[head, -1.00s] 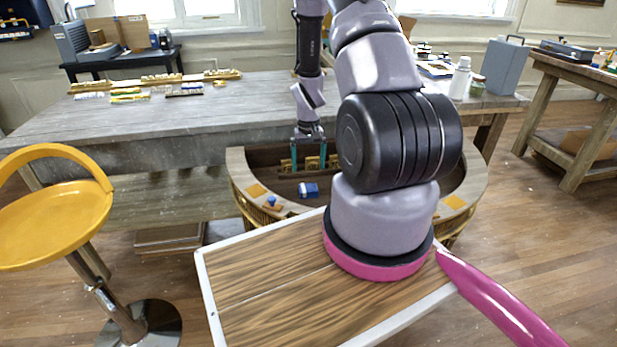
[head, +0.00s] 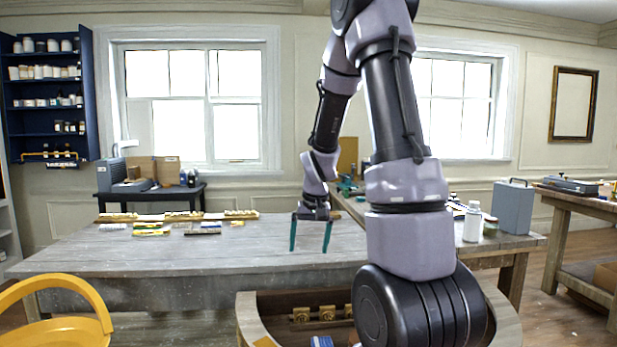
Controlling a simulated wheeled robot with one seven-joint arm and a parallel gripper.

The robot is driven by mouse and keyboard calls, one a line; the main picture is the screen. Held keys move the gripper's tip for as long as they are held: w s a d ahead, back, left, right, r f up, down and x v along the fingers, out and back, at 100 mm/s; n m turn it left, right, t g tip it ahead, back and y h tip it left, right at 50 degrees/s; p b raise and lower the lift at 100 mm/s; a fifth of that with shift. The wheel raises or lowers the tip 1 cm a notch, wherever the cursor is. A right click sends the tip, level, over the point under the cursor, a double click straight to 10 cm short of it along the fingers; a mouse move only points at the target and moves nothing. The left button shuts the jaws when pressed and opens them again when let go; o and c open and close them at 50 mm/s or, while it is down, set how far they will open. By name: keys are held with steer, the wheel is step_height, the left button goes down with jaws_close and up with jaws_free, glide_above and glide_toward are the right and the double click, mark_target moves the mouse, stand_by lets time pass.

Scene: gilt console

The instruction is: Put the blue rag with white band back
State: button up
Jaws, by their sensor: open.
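The blue rag with a white band (head: 321,341) shows at the bottom edge of the head view, mostly cut off by the frame. It lies in the half-round gilt console (head: 247,318), whose lower part is out of frame. My gripper (head: 309,250) hangs above and behind the console, fingers pointing down, apart and empty. In the picture it stands over the grey workbench top, well above the rag.
The long grey workbench (head: 130,265) spans behind the console, with moulding pieces (head: 150,227) at its far left. A white bottle (head: 473,222) and grey case (head: 512,207) stand on the right. My arm hides the console's right part.

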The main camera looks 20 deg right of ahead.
steer(key=s+a+r+t, duration=0.2)
steer(key=s+a+r, duration=0.2)
steer(key=s+r, duration=0.5)
steer(key=s+a+r+t+y, duration=0.1)
steer(key=s+a+r, duration=0.3)
steer(key=s+r, duration=0.6)
step_height(320, 180, up, 3)
steer(key=shift+s+a+r+t+y, duration=0.2)
steer(key=shift+s+a+t+y, duration=0.15)
steer(key=shift+t, duration=0.45)
steer(key=shift+w, duration=0.1)
